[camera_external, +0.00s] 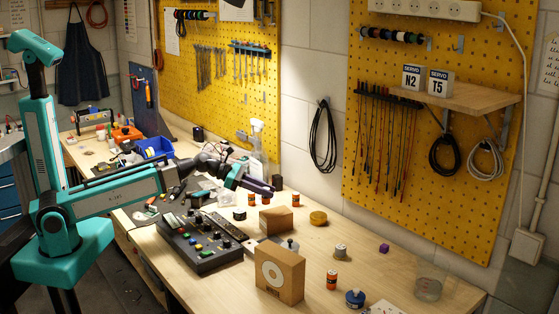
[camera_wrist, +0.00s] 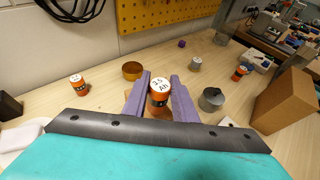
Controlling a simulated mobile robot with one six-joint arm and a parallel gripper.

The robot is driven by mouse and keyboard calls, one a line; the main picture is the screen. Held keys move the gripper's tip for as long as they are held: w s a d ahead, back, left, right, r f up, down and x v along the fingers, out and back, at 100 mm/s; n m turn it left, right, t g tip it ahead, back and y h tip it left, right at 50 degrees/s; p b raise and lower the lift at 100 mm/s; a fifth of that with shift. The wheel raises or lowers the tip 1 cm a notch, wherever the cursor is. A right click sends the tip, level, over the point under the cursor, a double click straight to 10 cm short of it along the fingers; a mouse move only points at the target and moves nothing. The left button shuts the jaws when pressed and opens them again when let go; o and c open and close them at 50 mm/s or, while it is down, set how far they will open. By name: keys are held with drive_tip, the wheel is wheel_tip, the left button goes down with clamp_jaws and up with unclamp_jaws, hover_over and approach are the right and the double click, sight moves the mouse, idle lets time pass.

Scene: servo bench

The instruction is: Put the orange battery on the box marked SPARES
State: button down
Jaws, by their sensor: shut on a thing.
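My gripper (camera_external: 262,188) hangs over the bench. In the wrist view its purple fingers (camera_wrist: 159,95) are shut on an orange battery (camera_wrist: 158,94) with a white, lettered top. This battery shows below the fingers in the external view (camera_external: 252,200). A small cardboard box (camera_external: 276,219) is just right of the gripper. I cannot read SPARES on either box.
Other orange batteries stand by the wall (camera_external: 296,200) and near the front (camera_external: 332,280). A yellow disc (camera_external: 318,218), a grey cylinder (camera_external: 340,250), a purple cube (camera_external: 384,248) and a blue-based pot (camera_external: 355,298) are spread rightward. A dark button panel (camera_external: 200,242) lies left.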

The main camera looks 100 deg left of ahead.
drive_tip(key=shift+w+a+f+p, duration=0.1)
drive_tip(key=shift+w+a, duration=0.15)
drive_tip(key=shift+w, duration=0.35)
drive_tip(key=shift+w+a+f+p, duration=0.1)
drive_tip(key=shift+w+a, duration=0.15)
drive_tip(key=shift+w, duration=0.4)
drive_tip(key=shift+w+a+p, duration=0.1)
drive_tip(key=shift+w+a, duration=0.15)
drive_tip(key=shift+w, duration=0.35)
drive_tip(key=shift+f+p, duration=0.35)
drive_tip(key=shift+f, duration=1.4)
drive_tip(key=shift+f, duration=0.1)
drive_tip(key=c, duration=1.4)
unclamp_jaws()
drive_tip(key=shift+c, duration=0.2)
drive_tip(key=shift+s, duration=0.15)
